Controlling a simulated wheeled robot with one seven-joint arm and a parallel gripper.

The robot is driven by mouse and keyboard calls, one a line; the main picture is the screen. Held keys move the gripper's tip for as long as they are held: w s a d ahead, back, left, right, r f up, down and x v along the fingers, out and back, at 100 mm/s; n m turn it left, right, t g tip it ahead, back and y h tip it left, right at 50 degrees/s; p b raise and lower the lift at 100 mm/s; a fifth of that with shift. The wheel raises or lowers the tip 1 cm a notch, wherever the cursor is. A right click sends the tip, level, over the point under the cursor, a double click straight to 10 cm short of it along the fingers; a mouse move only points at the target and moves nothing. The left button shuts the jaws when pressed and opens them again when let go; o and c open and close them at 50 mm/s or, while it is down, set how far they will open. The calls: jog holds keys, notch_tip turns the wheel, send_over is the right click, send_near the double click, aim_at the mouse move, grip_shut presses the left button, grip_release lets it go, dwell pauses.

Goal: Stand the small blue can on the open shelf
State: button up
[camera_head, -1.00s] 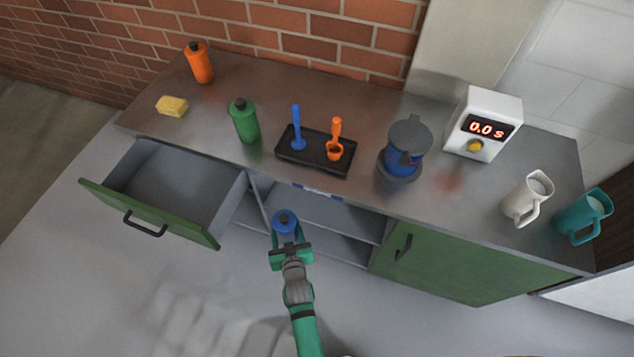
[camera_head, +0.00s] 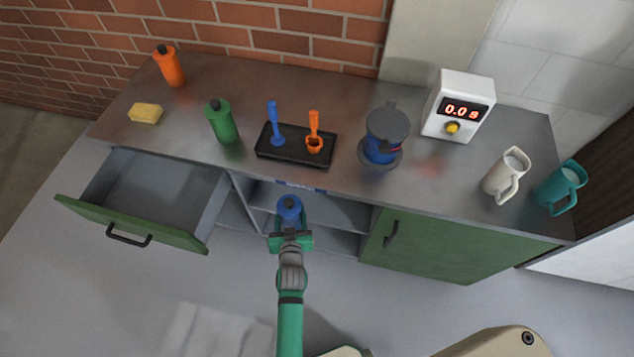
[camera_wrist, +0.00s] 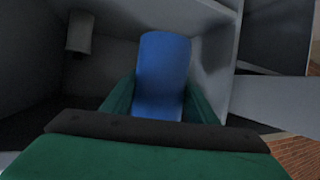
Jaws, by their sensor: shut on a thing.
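The small blue can (camera_head: 289,206) is held in my gripper (camera_head: 290,222), which is shut on it. The can is in front of the open shelf (camera_head: 335,212), below the counter's front edge, between the drawer and the closed green door. In the wrist view the blue can (camera_wrist: 163,75) stands between the two green fingers of my gripper (camera_wrist: 160,108), with grey shelf walls around it. The can's lower part is hidden by my gripper. I cannot tell whether its base touches the shelf board.
The open drawer (camera_head: 150,195) juts out left of the shelf. A closed green door (camera_head: 440,245) is on the right. The counter above bears a black tray (camera_head: 262,150), a green bottle (camera_head: 222,122), a blue grinder (camera_head: 382,140) and two jugs. A grey cylinder (camera_wrist: 80,32) shows inside in the wrist view.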

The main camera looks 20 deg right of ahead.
jog(key=shift+w+d, duration=0.4)
jog(key=shift+d, duration=0.1)
jog(key=shift+w+d+f, duration=2.3)
jog(key=shift+d+f, duration=0.1)
jog(key=shift+f, duration=0.05)
jog(key=shift+w+d+f, duration=2.3)
jog(key=shift+d+f, duration=0.05)
jog(key=shift+f, duration=0.1)
jog(key=shift+a+f, duration=0.1)
jog(key=shift+f, duration=1.35)
jog(key=shift+w+f, duration=0.1)
jog(key=shift+f, duration=0.05)
jog(key=o, duration=1.3)
jog(key=shift+d, duration=0.2)
jog(key=shift+o, duration=0.5)
jog(key=shift+a, duration=0.15)
